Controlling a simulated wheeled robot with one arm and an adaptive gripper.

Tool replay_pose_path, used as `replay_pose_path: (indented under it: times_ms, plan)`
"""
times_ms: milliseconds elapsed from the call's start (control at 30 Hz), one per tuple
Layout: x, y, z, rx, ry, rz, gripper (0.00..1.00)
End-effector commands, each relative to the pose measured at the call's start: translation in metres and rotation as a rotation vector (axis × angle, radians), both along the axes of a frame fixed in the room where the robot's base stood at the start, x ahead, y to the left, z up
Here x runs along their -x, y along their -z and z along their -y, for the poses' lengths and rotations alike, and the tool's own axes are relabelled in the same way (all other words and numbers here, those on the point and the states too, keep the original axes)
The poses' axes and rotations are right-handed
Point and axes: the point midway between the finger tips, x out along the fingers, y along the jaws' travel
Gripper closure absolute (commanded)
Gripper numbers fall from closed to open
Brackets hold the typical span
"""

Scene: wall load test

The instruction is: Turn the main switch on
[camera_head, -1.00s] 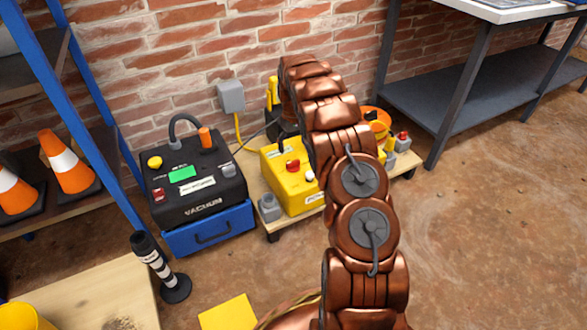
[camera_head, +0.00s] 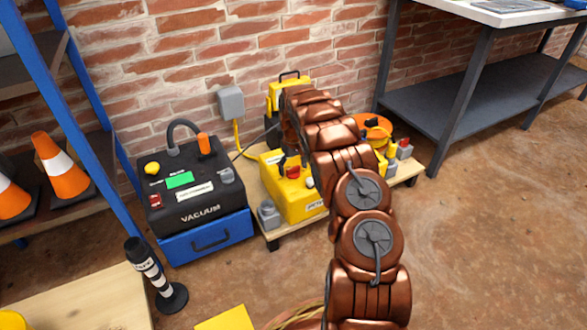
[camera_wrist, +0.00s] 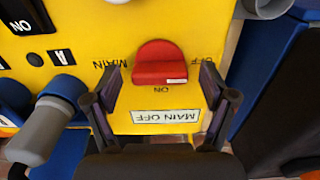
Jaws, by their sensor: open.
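The main switch is a red rounded knob (camera_wrist: 160,63) on the yellow panel (camera_wrist: 65,25) of a box. Upside-down "MAIN", "OFF" and "ON" lettering surrounds it, and a white plate (camera_wrist: 166,116) reads "MAIN OFF". My gripper (camera_wrist: 161,82) is open, with one finger on each side of the knob's lower part in the wrist view; I cannot tell whether they touch it. In the head view the yellow box (camera_head: 300,206) stands on a low wooden pallet, and its red knob (camera_head: 292,172) shows beside my arm. My fingers are mostly hidden there.
A black vacuum unit (camera_head: 188,198) on a blue base stands left of the yellow box. A grey wall socket (camera_head: 231,101) with a yellow cable is behind. An orange reel (camera_head: 372,130) is on the right. In the wrist view a grey plug (camera_wrist: 40,128) lies near my left finger.

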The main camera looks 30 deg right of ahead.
Motion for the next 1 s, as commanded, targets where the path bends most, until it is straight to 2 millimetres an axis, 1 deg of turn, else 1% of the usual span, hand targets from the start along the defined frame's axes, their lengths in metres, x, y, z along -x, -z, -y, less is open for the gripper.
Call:
replay_pose_path:
  times_ms: [67,100,600,667,867,1000]
  plan:
    - [0.0000,-0.0005,0.0001,0.000,0.000,0.000,0.17]
    - [0.0000,-0.0005,0.0001,0.000,0.000,0.000,0.19]
    - [0.0000,-0.0007,0.0000,0.000,0.000,0.000,0.71]
    - [0.0000,-0.0007,0.0000,0.000,0.000,0.000,0.77]
    - [0.0000,-0.0017,-0.0003,0.000,0.013,0.000,0.77]
    - [-0.0003,-0.0033,-0.0007,-0.001,0.055,0.000,0.77]
